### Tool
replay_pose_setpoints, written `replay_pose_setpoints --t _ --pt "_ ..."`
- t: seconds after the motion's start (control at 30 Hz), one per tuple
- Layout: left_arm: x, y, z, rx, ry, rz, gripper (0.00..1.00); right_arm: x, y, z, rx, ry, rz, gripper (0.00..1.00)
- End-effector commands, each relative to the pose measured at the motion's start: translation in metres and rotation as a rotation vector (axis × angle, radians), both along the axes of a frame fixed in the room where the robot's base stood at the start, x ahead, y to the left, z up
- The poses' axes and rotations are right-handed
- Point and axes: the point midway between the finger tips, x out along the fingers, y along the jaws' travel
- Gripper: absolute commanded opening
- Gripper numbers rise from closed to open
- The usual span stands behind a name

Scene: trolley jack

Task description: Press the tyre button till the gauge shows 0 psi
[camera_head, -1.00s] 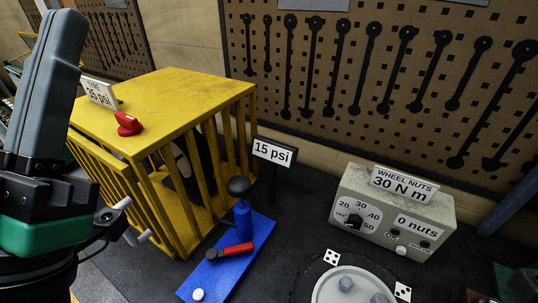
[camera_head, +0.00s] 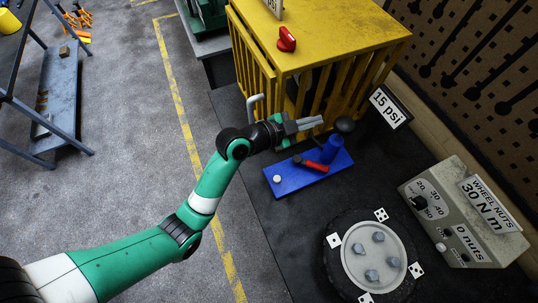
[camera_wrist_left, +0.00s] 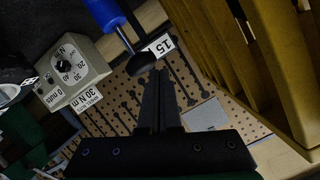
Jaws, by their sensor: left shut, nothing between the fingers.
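The gauge sign (camera_head: 390,107) reads 15 psi and stands right of the yellow cage. A blue base plate (camera_head: 290,186) lies in front of the cage. It carries a white button (camera_head: 277,179) at its left end, a red-handled lever (camera_head: 316,166) and a blue cylinder (camera_head: 332,149) with a black knob (camera_head: 345,125). My left gripper (camera_head: 318,122) is shut and empty, in front of the cage and close to the black knob in the picture. In the left wrist view its fingers (camera_wrist_left: 162,75) are together beside the knob (camera_wrist_left: 140,65); contact cannot be told. My right gripper is out of view.
The yellow cage (camera_head: 320,38) stands behind the gripper, with a red knob (camera_head: 287,40) on top. A grey wheel-nut box (camera_head: 460,205) shows 30 N m and 0 nuts. A wheel (camera_head: 372,258) lies at the front. Dark table top is bare left of the wheel.

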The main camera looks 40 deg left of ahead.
Motion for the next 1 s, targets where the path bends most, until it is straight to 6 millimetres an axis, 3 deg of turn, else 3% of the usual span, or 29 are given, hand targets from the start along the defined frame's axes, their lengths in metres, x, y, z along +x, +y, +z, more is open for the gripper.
replay_pose_setpoints --t 0.03,0.2,0.3,0.43,0.57,1.0 --pt "-0.014 0.008 -0.007 -0.015 0.091 0.004 0.00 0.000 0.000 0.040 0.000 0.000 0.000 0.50" --pt "-0.077 0.024 -0.073 -0.109 0.357 0.037 0.00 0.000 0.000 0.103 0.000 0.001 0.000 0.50" --pt "-0.121 0.029 -0.094 -0.175 0.487 0.075 0.00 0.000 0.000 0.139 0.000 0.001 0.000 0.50" --pt "-0.165 0.035 -0.102 -0.219 0.587 0.125 0.00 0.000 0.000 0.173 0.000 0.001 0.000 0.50" --pt "-0.184 0.040 -0.099 -0.238 0.621 0.154 0.00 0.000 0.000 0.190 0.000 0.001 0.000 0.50" --pt "-0.184 0.044 -0.098 -0.241 0.618 0.166 0.00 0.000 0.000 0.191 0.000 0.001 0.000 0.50"
